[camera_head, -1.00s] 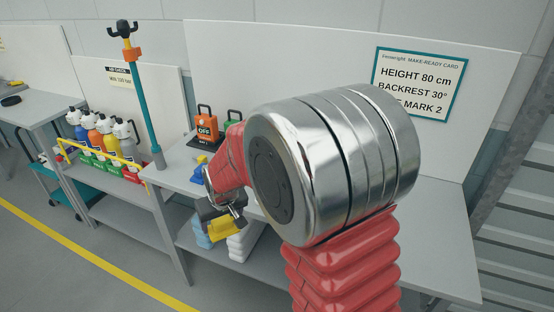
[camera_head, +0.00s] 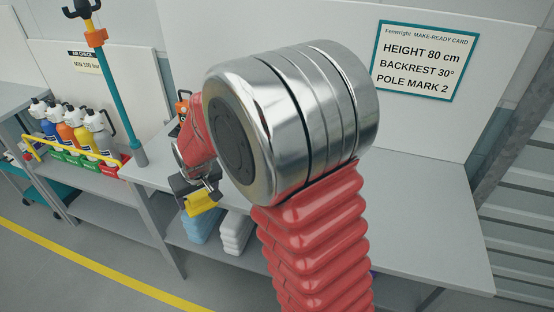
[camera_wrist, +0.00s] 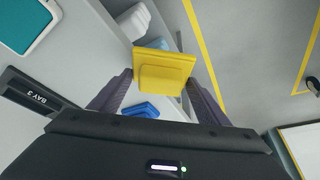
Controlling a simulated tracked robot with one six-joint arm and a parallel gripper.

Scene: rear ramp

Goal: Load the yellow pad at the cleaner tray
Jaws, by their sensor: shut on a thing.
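The yellow pad (camera_wrist: 163,72) is held between the two fingers of my gripper (camera_wrist: 160,88), in the middle of the wrist view. In the head view the yellow pad (camera_head: 202,202) hangs below my gripper (camera_head: 198,188), in front of the shelf edge. My gripper is shut on it. My own arm hides part of the bench behind. The bottles (camera_head: 78,130) stand in a tray with a yellow rail (camera_head: 48,150) and coloured fronts at the left; I cannot tell whether this is the cleaner tray.
Blue pads (camera_head: 203,225) and white pads (camera_head: 236,232) are stacked on the lower shelf. A teal pole (camera_head: 120,100) stands at the bench edge. A make-ready card (camera_head: 425,60) hangs on the back panel. The grey floor in front, with a yellow line (camera_head: 90,262), is clear.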

